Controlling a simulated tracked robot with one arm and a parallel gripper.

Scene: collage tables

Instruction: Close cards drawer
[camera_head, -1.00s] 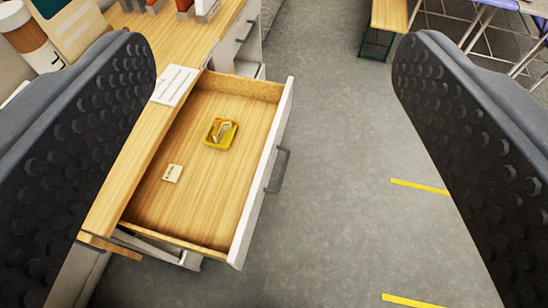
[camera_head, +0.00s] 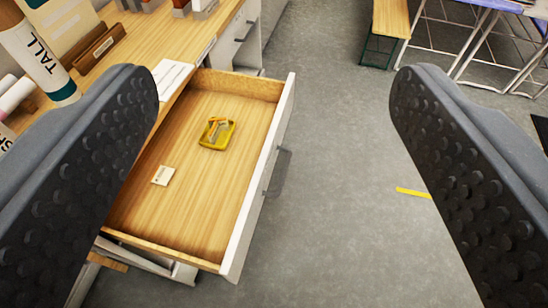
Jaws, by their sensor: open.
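The drawer (camera_head: 195,200) is pulled out from the wooden desk and stands open. It has a wooden inside, a white front panel (camera_head: 262,180) and a dark grey handle (camera_head: 279,172) on the outer side. Inside lie a small yellow tray (camera_head: 217,134) with small items in it and a small cream card (camera_head: 163,176). My gripper (camera_head: 274,85) is open and empty, with one dark studded finger at each side of the view. The left finger covers part of the desk beside the drawer; the drawer front shows between the fingers.
Grey floor (camera_head: 340,200) right of the drawer is clear, with a yellow strip (camera_head: 414,193). A wooden bench (camera_head: 388,20) and tables stand at the back right.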

